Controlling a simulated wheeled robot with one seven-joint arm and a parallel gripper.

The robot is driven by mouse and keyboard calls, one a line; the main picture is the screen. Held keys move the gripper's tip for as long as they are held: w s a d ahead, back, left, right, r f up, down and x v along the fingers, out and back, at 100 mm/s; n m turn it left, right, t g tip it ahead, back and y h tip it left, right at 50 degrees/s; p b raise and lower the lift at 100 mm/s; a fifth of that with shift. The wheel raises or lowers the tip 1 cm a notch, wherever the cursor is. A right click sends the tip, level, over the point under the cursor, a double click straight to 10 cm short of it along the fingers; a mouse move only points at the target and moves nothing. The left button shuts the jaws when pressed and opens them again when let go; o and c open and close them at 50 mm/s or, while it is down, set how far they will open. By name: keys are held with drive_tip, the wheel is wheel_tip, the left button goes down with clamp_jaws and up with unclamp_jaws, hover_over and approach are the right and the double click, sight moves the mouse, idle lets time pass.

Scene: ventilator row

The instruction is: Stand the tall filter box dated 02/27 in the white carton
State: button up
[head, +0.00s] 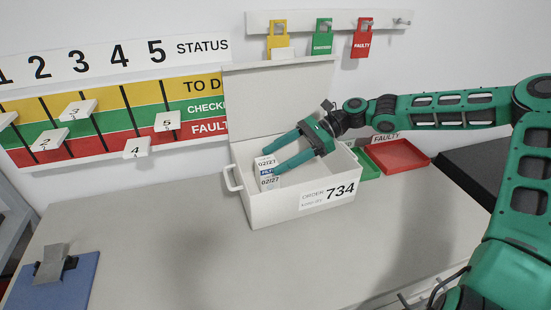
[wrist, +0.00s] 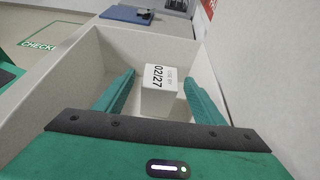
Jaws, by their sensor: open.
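The white carton (head: 290,210), marked ORDER 734, stands on the counter with its lid (head: 280,100) raised. A white filter box dated 02/27 (head: 268,184) is inside it at the left end and looks upright. Its top and the upper part of one side show in the head view; its lower part is hidden by the carton wall. In the wrist view the box (wrist: 160,98) shows its date between my fingers. My gripper (head: 271,161) is open, reaching down into the carton, with one finger on each side of the box.
A red tray (head: 402,157) marked FAULTY and a green tray (head: 367,165) lie right of the carton. A blue clipboard (head: 75,285) lies at the front left. A status board (head: 110,115) and a rail with tags (head: 322,36) are on the wall.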

drive_tip(key=v, duration=1.1)
drive_tip(key=shift+d, duration=0.25)
drive_tip(key=shift+w+r, duration=0.1)
drive_tip(key=s+d+r+n+t+h, duration=0.2)
drive_tip(key=s+d+r+t, duration=0.1)
drive_tip(key=s+d+r, duration=0.5)
drive_tip(key=s+d+r+n+t+h, duration=0.2)
drive_tip(key=s+d+r+n+t, duration=0.15)
drive_tip(key=s+d+r, duration=0.6)
drive_tip(key=s+d+f+n+g+h, duration=0.1)
drive_tip(key=s+d+f+h, duration=0.2)
drive_tip(key=s+f, duration=0.6)
drive_tip(key=s+d+f+n+g+h, duration=0.2)
drive_tip(key=s+f+h, duration=0.3)
drive_tip(key=s+f, duration=0.4)
drive_tip(key=shift+s+d+h, duration=0.2)
drive_tip(key=shift+d+h, duration=0.2)
drive_tip(key=shift+d, duration=0.4)
